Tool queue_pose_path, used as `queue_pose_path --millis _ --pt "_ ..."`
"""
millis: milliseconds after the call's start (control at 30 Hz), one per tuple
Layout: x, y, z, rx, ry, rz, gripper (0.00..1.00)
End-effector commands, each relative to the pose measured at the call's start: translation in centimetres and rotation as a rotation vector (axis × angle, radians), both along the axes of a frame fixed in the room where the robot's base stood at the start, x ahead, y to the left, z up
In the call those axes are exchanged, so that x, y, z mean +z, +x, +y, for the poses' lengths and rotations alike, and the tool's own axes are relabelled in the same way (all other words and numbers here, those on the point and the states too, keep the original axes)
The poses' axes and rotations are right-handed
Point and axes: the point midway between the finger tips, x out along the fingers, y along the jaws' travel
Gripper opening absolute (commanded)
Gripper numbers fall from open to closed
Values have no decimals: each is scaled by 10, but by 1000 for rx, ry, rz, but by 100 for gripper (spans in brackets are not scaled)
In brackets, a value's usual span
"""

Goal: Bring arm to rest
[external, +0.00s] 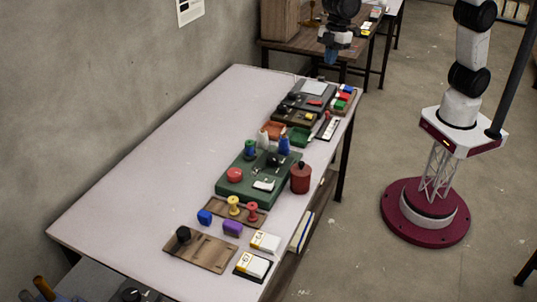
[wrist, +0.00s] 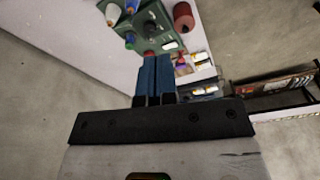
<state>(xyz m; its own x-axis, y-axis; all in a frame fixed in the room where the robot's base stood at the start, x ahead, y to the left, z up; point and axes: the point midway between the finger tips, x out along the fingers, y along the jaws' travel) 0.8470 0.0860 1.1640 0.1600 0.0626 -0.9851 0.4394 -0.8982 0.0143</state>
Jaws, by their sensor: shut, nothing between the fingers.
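My gripper (external: 331,57) is raised in the air near the far end of the white table (external: 140,190) in the external view. It is apart from the things on the table. In the wrist view its blue fingers (wrist: 154,75) are side by side, shut and empty. My arm's upper links are cut off by the top of the external view.
A green board (external: 232,187) with spools, a red canister (external: 301,178), wooden trays (external: 185,251) and small boxes (external: 265,242) line the table's right side. The table's left part is bare. A wooden desk (external: 290,45) stands behind the table.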

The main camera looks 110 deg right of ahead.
Motion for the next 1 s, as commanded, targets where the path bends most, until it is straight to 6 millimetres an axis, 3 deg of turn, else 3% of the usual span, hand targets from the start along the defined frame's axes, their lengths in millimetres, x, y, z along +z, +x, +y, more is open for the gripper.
queue_pose_path --millis 500,1000 --pt "38 -121 -30 -107 3 -12 0" --pt "50 -241 -54 -211 7 -25 0"
